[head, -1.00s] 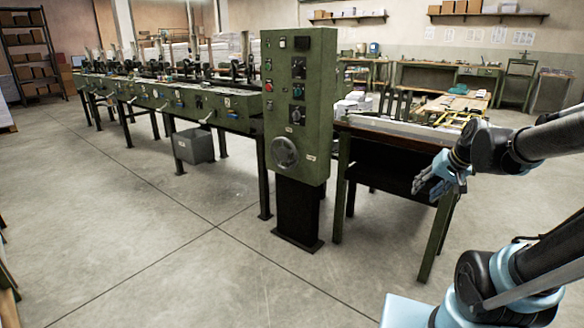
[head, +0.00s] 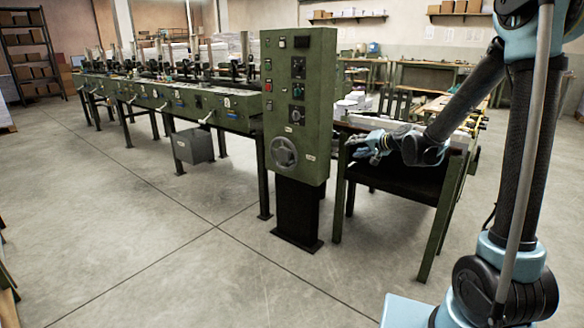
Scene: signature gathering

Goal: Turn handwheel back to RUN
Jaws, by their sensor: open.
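A round grey handwheel (head: 284,152) sits low on the front face of the green control cabinet (head: 313,110). Small light labels lie beside it, too small to read here. My gripper (head: 352,146) is to the right of the cabinet, at about the handwheel's height in the picture. It points left toward the cabinet and appears open and empty. It is apart from the handwheel. The cabinet stands on a dark pedestal (head: 298,215).
A long green machine line (head: 150,97) runs back to the left of the cabinet. A table with green legs (head: 437,225) stands to the right, behind my arm. The floor in front is clear.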

